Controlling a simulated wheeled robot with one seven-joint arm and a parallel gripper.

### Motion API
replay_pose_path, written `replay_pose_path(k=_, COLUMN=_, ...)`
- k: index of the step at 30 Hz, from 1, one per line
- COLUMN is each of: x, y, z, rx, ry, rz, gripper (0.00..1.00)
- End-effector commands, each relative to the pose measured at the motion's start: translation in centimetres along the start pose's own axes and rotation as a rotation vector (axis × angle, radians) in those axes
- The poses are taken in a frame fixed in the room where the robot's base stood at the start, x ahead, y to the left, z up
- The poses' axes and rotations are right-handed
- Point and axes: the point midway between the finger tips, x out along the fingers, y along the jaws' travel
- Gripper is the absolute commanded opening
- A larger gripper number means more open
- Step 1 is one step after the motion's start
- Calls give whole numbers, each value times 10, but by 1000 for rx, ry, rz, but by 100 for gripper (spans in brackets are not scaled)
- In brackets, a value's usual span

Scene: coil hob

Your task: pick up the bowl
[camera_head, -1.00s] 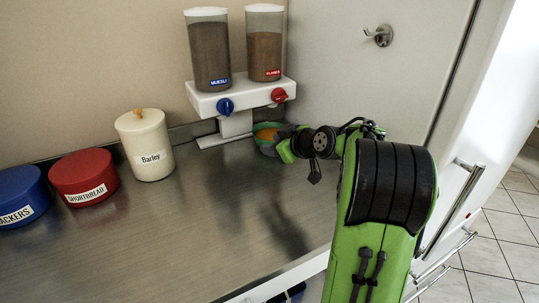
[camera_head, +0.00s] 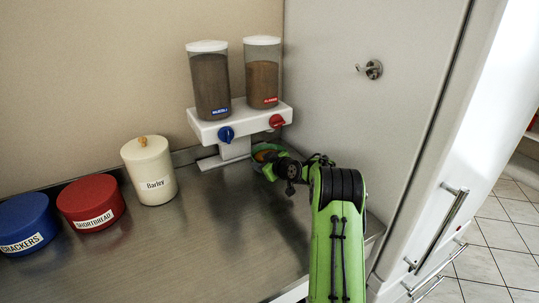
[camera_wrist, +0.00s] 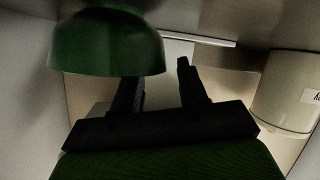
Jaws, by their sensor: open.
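The green bowl (camera_head: 262,164) with orange contents stands at the back of the metal counter, under the right dispenser. My arm partly hides it in the head view. In the wrist view the bowl (camera_wrist: 106,44) is large at the upper left. My gripper (camera_wrist: 156,70) is open there, its two dark fingers pointing toward the bowl side. The left finger's tip is hidden by the bowl or overlaps its edge; the right finger is clear of the bowl on its right. I cannot tell whether they touch. In the head view the gripper's fingers are hidden.
A cereal dispenser (camera_head: 206,130) with two canisters stands behind the bowl. A cream barley jar (camera_head: 149,171), a red shortbread tin (camera_head: 91,203) and a blue crackers tin (camera_head: 25,224) stand left. A tall grey panel (camera_head: 372,140) is close on the right. The middle counter is clear.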

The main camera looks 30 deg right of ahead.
Motion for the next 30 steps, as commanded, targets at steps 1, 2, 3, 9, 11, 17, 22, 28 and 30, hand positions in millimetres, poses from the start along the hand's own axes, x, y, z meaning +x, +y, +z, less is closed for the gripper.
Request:
replay_pose_path(k=1, x=7, y=0, z=-2, rx=1, ry=0, rz=-2, gripper=43)
replay_pose_path(k=2, x=10, y=0, z=-2, rx=1, ry=-1, rz=-1, gripper=43)
replay_pose_path(k=3, x=12, y=0, z=-1, rx=1, ry=-1, rz=-1, gripper=43)
replay_pose_path(k=9, x=14, y=-1, z=1, rx=2, ry=-2, rz=0, gripper=43)
replay_pose_path(k=11, x=14, y=-1, z=2, rx=1, ry=-2, rz=0, gripper=35)
replay_pose_path(k=17, x=14, y=-1, z=2, rx=2, ry=-2, rz=-1, gripper=4)
replay_pose_path(k=22, x=14, y=-1, z=2, rx=2, ry=-2, rz=-1, gripper=0)
replay_pose_path(k=28, x=13, y=0, z=0, rx=0, ry=0, rz=0, gripper=0)
replay_pose_path(k=30, x=13, y=0, z=0, rx=0, ry=0, rz=0, gripper=0)
